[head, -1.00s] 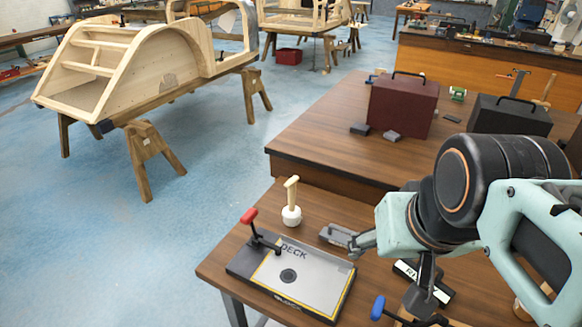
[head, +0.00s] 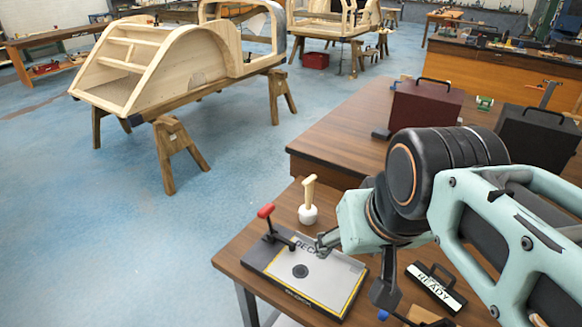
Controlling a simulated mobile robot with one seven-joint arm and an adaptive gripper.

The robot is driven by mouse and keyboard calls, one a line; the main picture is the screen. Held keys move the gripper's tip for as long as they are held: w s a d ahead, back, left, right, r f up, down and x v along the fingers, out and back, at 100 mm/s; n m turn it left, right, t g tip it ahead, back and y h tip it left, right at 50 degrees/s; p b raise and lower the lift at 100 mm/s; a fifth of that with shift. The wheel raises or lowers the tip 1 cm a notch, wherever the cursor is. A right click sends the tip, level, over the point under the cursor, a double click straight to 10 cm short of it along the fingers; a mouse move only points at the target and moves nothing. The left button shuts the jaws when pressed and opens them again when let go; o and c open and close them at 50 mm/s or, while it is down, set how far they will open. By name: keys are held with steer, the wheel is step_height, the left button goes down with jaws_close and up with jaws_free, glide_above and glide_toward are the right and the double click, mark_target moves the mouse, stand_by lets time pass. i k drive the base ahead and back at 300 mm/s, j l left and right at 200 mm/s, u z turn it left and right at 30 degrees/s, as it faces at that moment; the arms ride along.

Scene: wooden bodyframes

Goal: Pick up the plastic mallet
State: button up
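The plastic mallet (head: 308,213) stands upright on the near wooden table, its white head down and its pale wooden handle pointing up. It is just behind the board marked DECK. My gripper (head: 355,268) is to the right of the mallet and nearer the camera, above the right part of the board. Its fingers are spread apart with nothing visible between them. It appears apart from the mallet. No part of the mallet is hidden.
The DECK board (head: 325,287) carries a red-handled clamp (head: 267,212) just left of the mallet. A READY sign (head: 436,289) lies right of my gripper. A dark red case (head: 425,108) and a black case (head: 537,137) stand on the table behind.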

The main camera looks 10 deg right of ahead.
mark_target(308, 212)
steer(key=i+j, duration=0.2)
steer(key=j, duration=0.2)
steer(key=i+j, duration=0.2)
steer(key=j, duration=0.2)
steer(key=i+j+z, duration=0.25)
steer(key=j+z, duration=0.2)
steer(key=j, duration=0.15)
steer(key=k+z, duration=0.1)
steer(key=z, duration=0.3)
steer(key=k+j+z, duration=0.1)
steer(key=z, duration=0.3)
steer(key=k+z, duration=0.1)
steer(key=z, duration=0.3)
steer(key=i+j+z, duration=0.15)
steer(key=i, duration=0.15)
